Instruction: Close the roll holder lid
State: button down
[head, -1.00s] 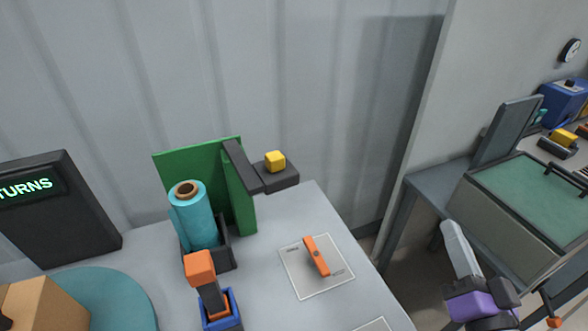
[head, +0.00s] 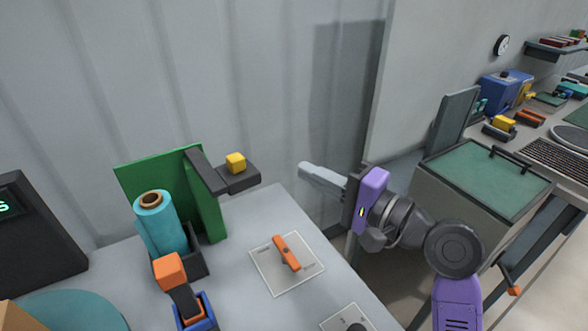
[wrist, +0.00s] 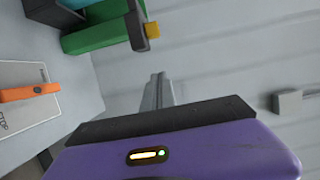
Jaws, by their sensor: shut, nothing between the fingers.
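The roll holder (head: 194,263) is a dark box at the back of the grey table, with a teal roll (head: 160,223) standing in it. A green lid (head: 208,207) made of upright panels stands raised behind and beside the roll. It also shows in the wrist view (wrist: 95,36). A dark bar with a yellow block (head: 236,163) is at the lid's right side; the block also shows in the wrist view (wrist: 152,30). My gripper (head: 303,169) is shut and empty, to the right of the yellow block and apart from it. Its fingers also show in the wrist view (wrist: 159,78).
An orange handle (head: 286,252) lies on a pale plate on the table, right of the holder. An orange-topped lever (head: 170,271) stands in front of the holder. A green-topped box (head: 490,178) stands at the right. The wall is close behind.

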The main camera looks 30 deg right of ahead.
aim_at(260, 171)
jog(key=w+a+p, duration=0.2)
jog(key=w+a, duration=0.4)
jog(key=w, duration=0.1)
jog(key=shift+w+a+p, duration=0.25)
jog(key=shift+a+p, duration=0.05)
jog(key=shift+a, duration=0.05)
jog(key=shift+a, duration=0.1)
